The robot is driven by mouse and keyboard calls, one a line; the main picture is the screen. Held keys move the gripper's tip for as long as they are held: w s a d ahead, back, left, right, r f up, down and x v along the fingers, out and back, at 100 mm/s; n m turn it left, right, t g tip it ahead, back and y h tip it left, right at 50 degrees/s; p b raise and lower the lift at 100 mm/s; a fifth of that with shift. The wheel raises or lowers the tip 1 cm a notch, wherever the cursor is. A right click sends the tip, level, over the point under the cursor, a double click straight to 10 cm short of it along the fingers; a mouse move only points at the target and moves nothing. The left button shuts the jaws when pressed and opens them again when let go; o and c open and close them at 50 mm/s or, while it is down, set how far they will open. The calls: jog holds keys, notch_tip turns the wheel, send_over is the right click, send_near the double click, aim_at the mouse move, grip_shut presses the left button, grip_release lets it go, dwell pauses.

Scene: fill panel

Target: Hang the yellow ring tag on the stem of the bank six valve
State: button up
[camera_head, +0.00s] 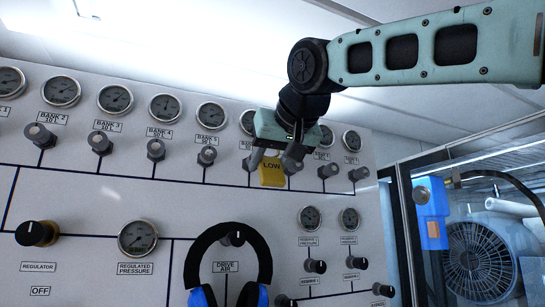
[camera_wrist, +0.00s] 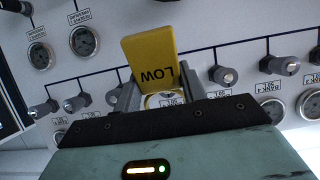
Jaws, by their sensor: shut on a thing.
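The yellow tag (camera_head: 271,173), lettered LOW, is held by my gripper (camera_head: 272,162) in front of the bank row. In the wrist view the tag (camera_wrist: 150,55) projects beyond the fingers of my gripper (camera_wrist: 158,90), which are shut on its lower end. A pale round shape shows between the fingers; I cannot tell whether it is the tag's ring or a gauge behind. The bank six valve is mostly hidden behind my gripper and the tag, below its partly covered gauge (camera_head: 247,122). Whether the tag touches the stem cannot be told.
The bank five valve (camera_head: 207,155) stands close to the left of my gripper. Another valve (camera_head: 328,170) is to its right. Headphones (camera_head: 230,245) hang below on the panel (camera_head: 90,205). A glazed opening with a fan (camera_head: 480,260) is at the right.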

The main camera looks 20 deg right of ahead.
jog(key=shift+w+f+p, duration=0.2)
jog(key=shift+w+p, duration=1.2)
jog(key=shift+w, duration=2.45)
jog(key=shift+w+f, duration=0.35)
jog(key=shift+w, duration=0.2)
jog(key=o, duration=1)
jog(key=shift+b, duration=0.35)
jog(key=b+v, duration=0.4)
jog(key=v, duration=1.3)
jog(key=shift+s+r+b, duration=0.1)
jog(key=shift+s+b, duration=0.1)
jog(key=shift+b, duration=0.2)
